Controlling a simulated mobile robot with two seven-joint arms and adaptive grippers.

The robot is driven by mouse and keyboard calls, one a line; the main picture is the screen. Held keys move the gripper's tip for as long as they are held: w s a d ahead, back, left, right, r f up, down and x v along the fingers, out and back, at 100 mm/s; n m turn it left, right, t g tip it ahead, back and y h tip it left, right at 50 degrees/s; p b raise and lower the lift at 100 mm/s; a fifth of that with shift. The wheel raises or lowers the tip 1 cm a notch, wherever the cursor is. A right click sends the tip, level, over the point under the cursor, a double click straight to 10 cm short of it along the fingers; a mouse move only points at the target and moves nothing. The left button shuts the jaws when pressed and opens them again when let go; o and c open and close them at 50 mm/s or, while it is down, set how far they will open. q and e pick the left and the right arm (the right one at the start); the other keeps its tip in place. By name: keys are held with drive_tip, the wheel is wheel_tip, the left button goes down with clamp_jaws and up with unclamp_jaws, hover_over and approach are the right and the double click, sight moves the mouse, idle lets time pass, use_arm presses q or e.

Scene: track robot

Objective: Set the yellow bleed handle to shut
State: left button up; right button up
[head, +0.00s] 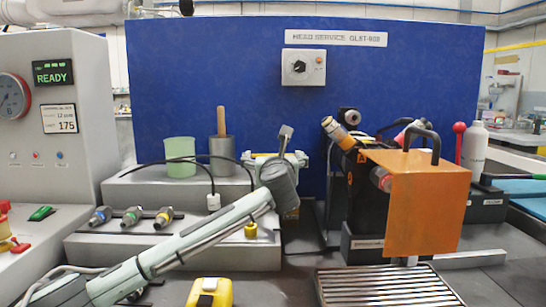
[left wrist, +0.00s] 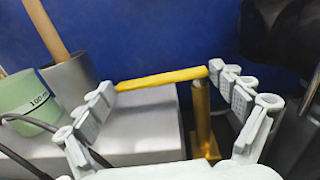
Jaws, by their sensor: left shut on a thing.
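The yellow bleed handle (left wrist: 160,79) is a straight bar lying nearly level in the left wrist view. Its right end meets the top of an upright brass-coloured post (left wrist: 203,120). My left gripper (left wrist: 163,82) has one finger at each end of the bar and is shut on it lengthwise. In the head view my left gripper (head: 277,160) is in front of the blue panel, above the grey step. There the wrist hides most of the handle and its post. My right gripper is in neither view.
A green cup (head: 180,158) and a grey cup with a wooden stick (head: 222,157) stand left of the gripper. A slatted metal tray (head: 385,288) and a yellow case (head: 209,291) are in front.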

use_arm(q)
drive_tip(key=c, duration=0.8)
drive_tip(key=y, duration=0.1)
drive_tip(key=n+y, duration=0.2)
drive_tip(key=shift+s+d+r, duration=0.1)
drive_tip(key=shift+s+d, duration=0.25)
drive_tip(key=shift+s, duration=0.05)
drive_tip(key=shift+s+d+n+g+y, duration=0.15)
drive_tip(key=shift+n+g+y, duration=0.25)
drive_tip(key=shift+n+y, duration=0.4)
drive_tip(key=shift+s+a+n+g+y, duration=0.15)
drive_tip(key=shift+n+g+y, duration=0.3)
drive_tip(key=shift+y, duration=0.65)
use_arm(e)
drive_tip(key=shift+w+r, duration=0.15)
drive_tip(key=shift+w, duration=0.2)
use_arm(q)
drive_tip(key=shift+d, duration=0.1)
drive_tip(key=o, duration=1.4)
drive_tip(key=shift+c, duration=0.2)
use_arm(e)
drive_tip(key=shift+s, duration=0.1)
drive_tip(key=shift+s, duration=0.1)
